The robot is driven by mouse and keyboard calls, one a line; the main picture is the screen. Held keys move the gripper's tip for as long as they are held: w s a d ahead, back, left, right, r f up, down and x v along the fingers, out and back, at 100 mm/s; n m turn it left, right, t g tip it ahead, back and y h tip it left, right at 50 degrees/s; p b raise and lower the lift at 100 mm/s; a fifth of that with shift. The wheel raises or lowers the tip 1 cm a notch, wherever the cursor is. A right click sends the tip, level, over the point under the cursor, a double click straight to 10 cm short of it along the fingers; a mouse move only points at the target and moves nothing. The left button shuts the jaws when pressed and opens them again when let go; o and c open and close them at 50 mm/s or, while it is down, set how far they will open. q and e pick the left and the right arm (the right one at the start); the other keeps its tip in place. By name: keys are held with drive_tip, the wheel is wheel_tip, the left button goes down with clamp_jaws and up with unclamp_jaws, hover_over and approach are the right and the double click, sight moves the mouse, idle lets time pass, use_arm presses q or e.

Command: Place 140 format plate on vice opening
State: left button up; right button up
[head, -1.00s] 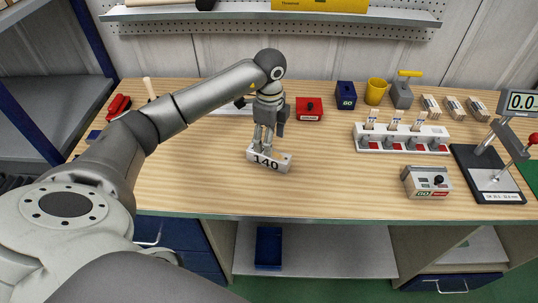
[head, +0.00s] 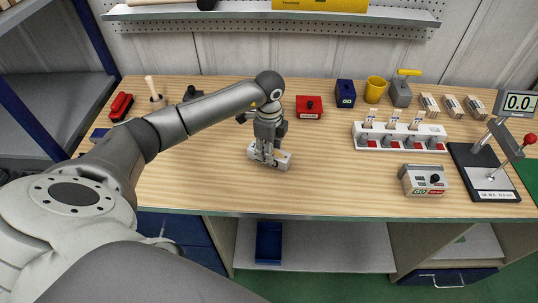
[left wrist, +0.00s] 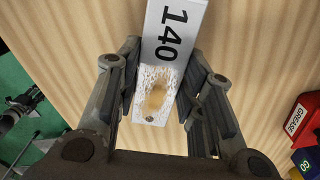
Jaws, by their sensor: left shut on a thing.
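The format plate is a white block marked 140 (head: 284,160), on the wooden table near the middle of the head view. My left gripper (head: 266,159) points down over it, its fingers at the plate's sides and covering part of the number. In the left wrist view the plate (left wrist: 172,40) lies between the two fingers (left wrist: 163,75), with a worn, yellowish patch at its near end. The gripper is shut on the plate, which appears to be at table level. My right gripper is not in view. I cannot tell which thing is the vice.
A red grease box (head: 309,107), a blue box (head: 346,94), a yellow cup (head: 375,92) and a grey block with a yellow handle (head: 401,93) stand behind. A white rack (head: 398,142), a control box (head: 423,180) and a gauge stand (head: 484,178) are right. The front middle is clear.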

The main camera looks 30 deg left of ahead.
use_arm(q)
clamp_jaws()
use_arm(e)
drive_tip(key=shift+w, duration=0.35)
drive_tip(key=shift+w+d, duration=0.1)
use_arm(q)
drive_tip(key=shift+w+r, duration=0.1)
drive_tip(key=shift+r, duration=0.05)
